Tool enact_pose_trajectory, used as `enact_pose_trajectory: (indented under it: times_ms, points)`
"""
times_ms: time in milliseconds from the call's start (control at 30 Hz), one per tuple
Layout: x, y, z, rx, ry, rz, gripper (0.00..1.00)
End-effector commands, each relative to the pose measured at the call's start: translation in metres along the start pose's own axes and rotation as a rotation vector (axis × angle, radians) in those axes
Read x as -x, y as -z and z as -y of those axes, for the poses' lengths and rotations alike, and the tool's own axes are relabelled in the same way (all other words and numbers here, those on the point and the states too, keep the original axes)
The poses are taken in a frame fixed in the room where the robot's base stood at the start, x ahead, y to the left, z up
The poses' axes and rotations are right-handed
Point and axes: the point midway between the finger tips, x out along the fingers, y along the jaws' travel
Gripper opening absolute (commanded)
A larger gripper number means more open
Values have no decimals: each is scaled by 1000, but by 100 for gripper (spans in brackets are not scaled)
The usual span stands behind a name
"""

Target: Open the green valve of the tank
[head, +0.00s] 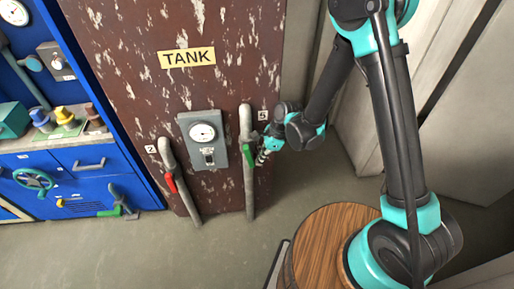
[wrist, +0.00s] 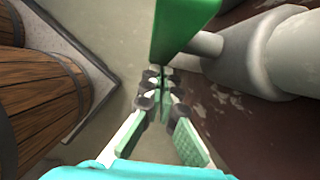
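The tank (head: 222,90) is a rust-stained brown panel with a yellow TANK label. On its right side, a grey pipe (head: 247,180) marked 5 carries the green valve handle (head: 252,150). My gripper (head: 262,156) is at the right of this handle in the head view. In the wrist view the green handle (wrist: 183,25) hangs large at top centre, joined by a grey stem to the pipe (wrist: 270,50). My fingertips (wrist: 161,76) are drawn together just below the handle's lower end, with nothing visible between them. Whether they touch the handle is unclear.
A second pipe (head: 182,190) marked 2 has a red handle (head: 171,183). A grey gauge box (head: 204,150) sits between the pipes. A blue cabinet (head: 85,165) with other valves stands left. Wooden barrels (wrist: 45,100) are close on the wrist view's left.

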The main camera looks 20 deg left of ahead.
Motion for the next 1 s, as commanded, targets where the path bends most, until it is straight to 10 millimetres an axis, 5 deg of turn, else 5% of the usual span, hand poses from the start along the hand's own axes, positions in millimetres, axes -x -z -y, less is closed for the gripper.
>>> enact_pose_trajectory:
  times_ms: [1000]
  points:
    - [0,3,5,0,0,19,0]
